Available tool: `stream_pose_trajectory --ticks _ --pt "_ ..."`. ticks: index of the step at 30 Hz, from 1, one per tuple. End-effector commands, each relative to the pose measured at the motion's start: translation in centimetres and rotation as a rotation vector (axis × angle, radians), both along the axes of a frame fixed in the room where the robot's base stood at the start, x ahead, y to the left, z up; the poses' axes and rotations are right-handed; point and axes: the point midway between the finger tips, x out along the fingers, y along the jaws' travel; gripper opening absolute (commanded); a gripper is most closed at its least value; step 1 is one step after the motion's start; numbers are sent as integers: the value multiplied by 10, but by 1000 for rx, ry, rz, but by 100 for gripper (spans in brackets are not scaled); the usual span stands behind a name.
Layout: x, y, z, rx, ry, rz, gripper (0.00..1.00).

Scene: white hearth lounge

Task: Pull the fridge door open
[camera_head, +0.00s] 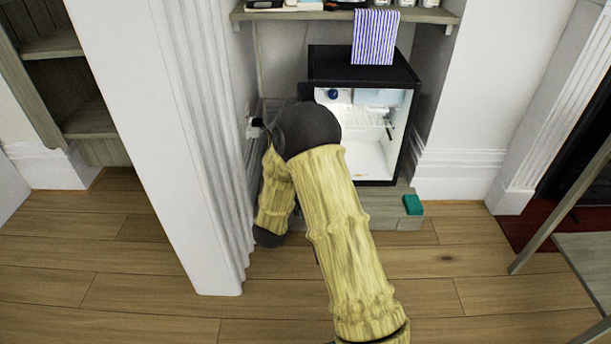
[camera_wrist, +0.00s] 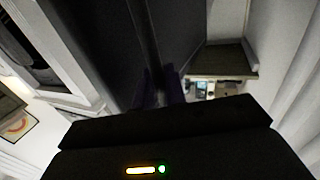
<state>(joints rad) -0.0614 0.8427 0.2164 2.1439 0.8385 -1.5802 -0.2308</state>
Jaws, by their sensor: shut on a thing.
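The small black fridge (camera_head: 362,66) stands in an alcove under a shelf in the head view. Its front is open and its pale, lit interior (camera_head: 370,155) shows. The door stands swung out to the left, mostly hidden behind my arm. In the wrist view the dark door (camera_wrist: 90,40) fills the upper middle, with a narrow upright handle bar (camera_wrist: 146,40) running down to my fingers. My gripper (camera_wrist: 161,88) is shut on that handle. In the head view my arm hides the gripper. A dark round item (camera_head: 334,94) is inside the fridge at upper left.
A white fluted pillar (camera_head: 165,130) stands close left of my arm. A striped cloth (camera_head: 375,37) hangs from the shelf (camera_head: 432,16) over the fridge. A green block (camera_head: 412,204) lies on the low plinth at right. Wooden floor (camera_head: 440,285) in front is clear.

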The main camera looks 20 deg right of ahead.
Motion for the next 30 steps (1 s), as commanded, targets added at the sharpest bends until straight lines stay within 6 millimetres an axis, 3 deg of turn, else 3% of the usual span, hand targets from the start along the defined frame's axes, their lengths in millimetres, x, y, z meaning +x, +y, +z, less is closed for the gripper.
stream_pose_trajectory --ticks 11,12,15,25,30 --pt "1 0 2 -1 -5 -1 0" --pt "1 0 2 -1 -5 -1 14" --pt "1 1 1 -1 -4 -1 30" --pt "-1 4 1 -1 -1 2 30" --pt "-15 14 2 -1 2 3 30"
